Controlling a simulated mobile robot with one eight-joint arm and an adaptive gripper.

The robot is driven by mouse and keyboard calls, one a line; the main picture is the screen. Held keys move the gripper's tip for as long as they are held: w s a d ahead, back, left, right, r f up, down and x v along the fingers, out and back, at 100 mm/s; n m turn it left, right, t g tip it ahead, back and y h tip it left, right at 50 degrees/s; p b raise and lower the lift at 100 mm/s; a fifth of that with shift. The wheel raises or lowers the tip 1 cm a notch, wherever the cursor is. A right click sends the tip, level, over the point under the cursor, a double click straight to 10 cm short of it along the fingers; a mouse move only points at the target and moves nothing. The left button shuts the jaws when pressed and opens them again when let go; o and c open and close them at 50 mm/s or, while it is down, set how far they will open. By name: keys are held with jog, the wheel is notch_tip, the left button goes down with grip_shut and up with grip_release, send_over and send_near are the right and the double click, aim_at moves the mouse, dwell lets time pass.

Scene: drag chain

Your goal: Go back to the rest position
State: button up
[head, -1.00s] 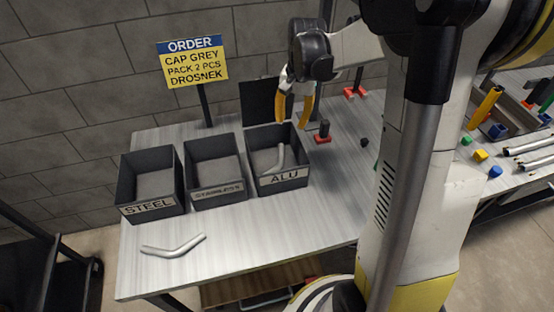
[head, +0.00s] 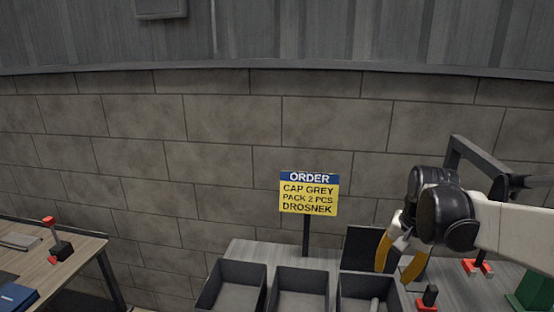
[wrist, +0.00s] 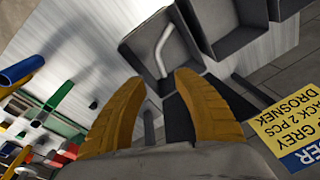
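My gripper (head: 402,266) has yellow fingers. They are spread apart with nothing between them, above the right-hand dark bin (head: 369,288). In the wrist view my gripper (wrist: 160,92) also shows open and empty. A bent grey tube (wrist: 161,52) lies in that bin. In the head view only the tube's upper end (head: 375,304) shows at the bottom edge. The front labels of the bins are out of view now.
Two more dark bins, the middle one (head: 300,285) and the left one (head: 232,284), stand beside it. An order sign (head: 309,194) rises behind them. A wooden table (head: 45,262) stands at the left. A red-based clamp (head: 477,267) is at right.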

jog(key=s+a+n+t, duration=0.5)
jog(key=s+a, duration=0.5)
jog(key=s, duration=0.4)
jog(key=shift+s+a+r+n+b, duration=0.15)
jog(key=shift+s+r+n+b, duration=0.2)
jog(key=shift+n, duration=0.65)
